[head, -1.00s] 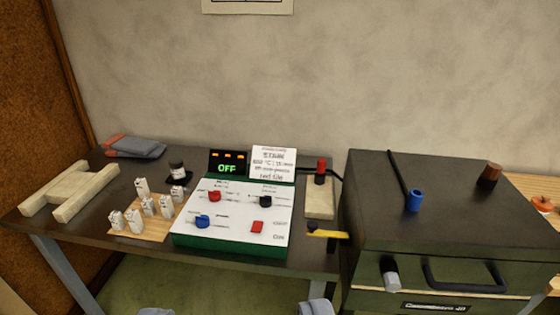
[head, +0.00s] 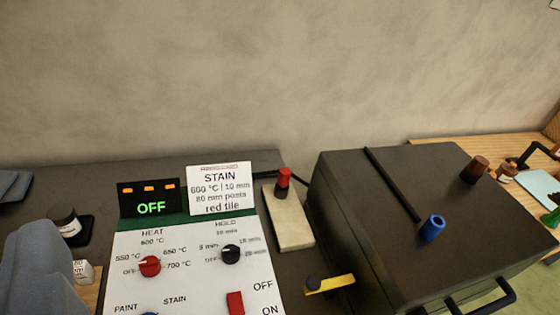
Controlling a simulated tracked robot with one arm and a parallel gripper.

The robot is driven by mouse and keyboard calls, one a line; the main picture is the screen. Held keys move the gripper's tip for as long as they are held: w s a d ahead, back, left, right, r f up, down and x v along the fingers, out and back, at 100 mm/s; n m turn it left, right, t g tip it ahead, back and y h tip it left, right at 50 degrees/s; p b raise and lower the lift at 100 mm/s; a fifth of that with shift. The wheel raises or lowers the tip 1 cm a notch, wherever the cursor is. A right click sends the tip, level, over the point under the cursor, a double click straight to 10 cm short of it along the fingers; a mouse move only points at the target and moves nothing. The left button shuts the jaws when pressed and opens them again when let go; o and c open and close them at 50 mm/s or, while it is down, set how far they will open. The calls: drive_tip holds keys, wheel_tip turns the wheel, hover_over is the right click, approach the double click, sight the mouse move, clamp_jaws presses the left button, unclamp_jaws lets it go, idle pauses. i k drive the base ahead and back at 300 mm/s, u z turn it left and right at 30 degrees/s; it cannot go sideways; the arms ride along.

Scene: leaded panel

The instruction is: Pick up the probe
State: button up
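Two things could be the probe, and I cannot tell which it is. One is a red-capped piece (head: 283,182) with a dark lower part, upright on a pale block (head: 288,225), near a dark cable. The other is a thin black rod with a blue end (head: 432,228), lying across the top of the dark kiln (head: 350,220). A grey-blue part of my gripper (head: 42,265) fills the lower left, well away from both. Only one side shows, so its opening is hidden.
The control panel (head: 190,262) has red and black knobs, an OFF display (head: 150,198) and a STAIN card (head: 220,190). A yellow-handled piece (head: 330,284) sits beside the kiln. A brown cylinder (head: 475,170) stands on the kiln. A small jar (head: 64,222) is near my gripper.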

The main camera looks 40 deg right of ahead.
sight(285, 174)
drive_tip(key=z, duration=0.6)
drive_tip(key=i, duration=1.05)
drive_tip(key=z, duration=0.85)
